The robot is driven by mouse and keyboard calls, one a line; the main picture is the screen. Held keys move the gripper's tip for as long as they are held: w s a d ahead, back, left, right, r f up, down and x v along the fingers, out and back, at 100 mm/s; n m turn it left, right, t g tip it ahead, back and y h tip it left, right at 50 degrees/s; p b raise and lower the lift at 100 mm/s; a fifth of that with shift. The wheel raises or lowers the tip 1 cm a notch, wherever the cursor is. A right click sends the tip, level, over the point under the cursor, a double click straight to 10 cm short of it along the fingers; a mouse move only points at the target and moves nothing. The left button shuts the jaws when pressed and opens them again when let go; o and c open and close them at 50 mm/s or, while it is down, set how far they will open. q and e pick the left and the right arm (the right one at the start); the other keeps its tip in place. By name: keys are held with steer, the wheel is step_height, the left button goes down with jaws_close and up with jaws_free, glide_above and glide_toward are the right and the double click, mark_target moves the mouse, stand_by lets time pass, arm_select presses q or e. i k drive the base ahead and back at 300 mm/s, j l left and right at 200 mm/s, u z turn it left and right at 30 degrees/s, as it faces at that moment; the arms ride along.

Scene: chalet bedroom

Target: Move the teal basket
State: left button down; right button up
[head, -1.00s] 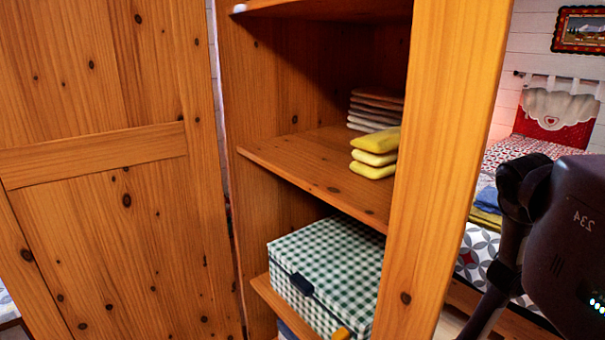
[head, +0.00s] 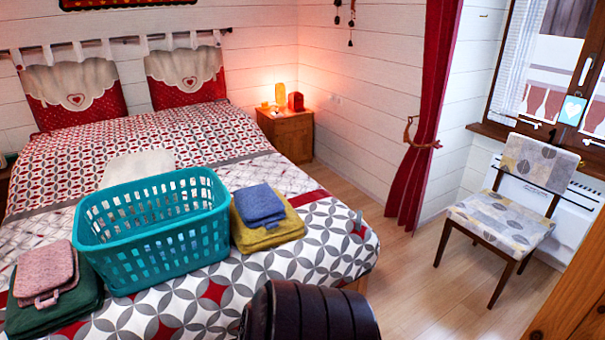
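The teal basket (head: 160,250) stands upright near the foot of the bed (head: 305,215) in the head view. It is a rectangular plastic laundry basket with slotted walls, and what I can see of its inside looks empty. A dark ribbed part of my own body shows at the bottom centre, in front of the bed. Neither of my grippers shows in this view.
Folded blue and yellow cloths (head: 262,207) lie right of the basket; pink and green ones (head: 48,275) lie left. A nightstand (head: 287,132) with a lit lamp stands behind. A chair (head: 500,215) stands right. The wooden floor (head: 420,265) between is clear.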

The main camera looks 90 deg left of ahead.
mark_target(124, 263)
steer(key=u, duration=1.4)
steer(key=k+u, duration=0.1)
steer(key=u, duration=1.25)
steer(key=k+u, duration=0.1)
steer(key=u, duration=0.8)
